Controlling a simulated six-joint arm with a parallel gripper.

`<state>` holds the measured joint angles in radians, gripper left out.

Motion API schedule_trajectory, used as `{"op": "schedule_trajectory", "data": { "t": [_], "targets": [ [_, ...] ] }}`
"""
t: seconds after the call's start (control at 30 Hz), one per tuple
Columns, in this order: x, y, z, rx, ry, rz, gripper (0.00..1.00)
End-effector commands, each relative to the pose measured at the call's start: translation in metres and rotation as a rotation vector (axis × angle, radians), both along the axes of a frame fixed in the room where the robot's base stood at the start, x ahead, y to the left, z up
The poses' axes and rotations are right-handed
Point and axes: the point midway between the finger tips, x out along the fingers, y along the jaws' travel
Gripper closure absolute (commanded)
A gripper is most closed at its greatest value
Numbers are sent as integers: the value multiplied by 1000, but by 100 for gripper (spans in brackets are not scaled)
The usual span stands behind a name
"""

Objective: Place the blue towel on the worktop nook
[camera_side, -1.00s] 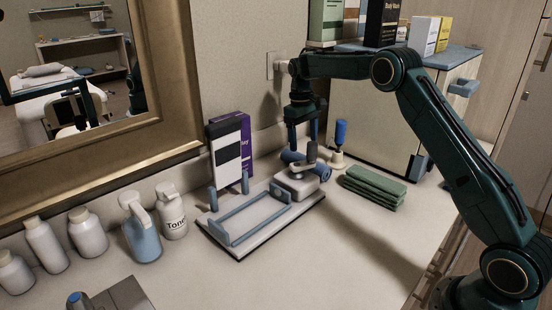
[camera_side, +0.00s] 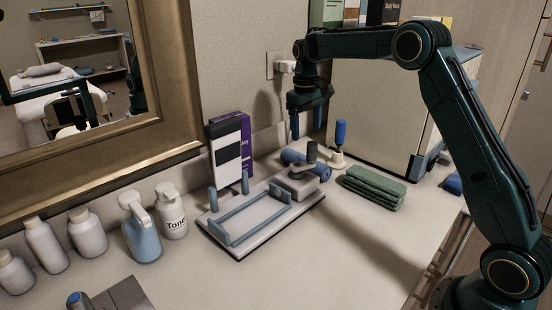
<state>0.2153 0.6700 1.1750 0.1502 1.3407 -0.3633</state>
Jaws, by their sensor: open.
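A rolled blue piece (camera_side: 320,171), which may be the blue towel, lies on the worktop (camera_side: 350,240) behind the wax warmer's grey block; its middle is partly hidden by the warmer's knob. Another blue piece (camera_side: 453,184) sits at the far right by the cabinet, partly hidden by my arm; I cannot tell what it is. My gripper (camera_side: 306,124) points down, open and empty, above and behind the rolled blue piece, apart from it in the picture. I cannot tell which part of the worktop is the nook.
The wax warmer base (camera_side: 240,246) has a blue frame. Folded green towels (camera_side: 374,187) lie right of it. A blue-handled tool (camera_side: 340,134) stands in a holder near the cream cabinet (camera_side: 375,115). Bottles (camera_side: 142,230) line the mirror side.

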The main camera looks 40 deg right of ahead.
Motion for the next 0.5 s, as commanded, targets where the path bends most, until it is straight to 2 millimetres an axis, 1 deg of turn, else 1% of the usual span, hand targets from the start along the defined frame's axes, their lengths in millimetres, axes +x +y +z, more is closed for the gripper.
{"op": "schedule_trajectory", "data": {
  "t": [0.03,0.2,0.37,0.5],
  "targets": [
    [-8,6,14,-5,-18,4,24],
    [-35,23,47,-18,-70,5,24],
    [-64,39,73,-27,-120,5,24],
    [-93,53,92,-31,-164,6,24]
  ]
}}
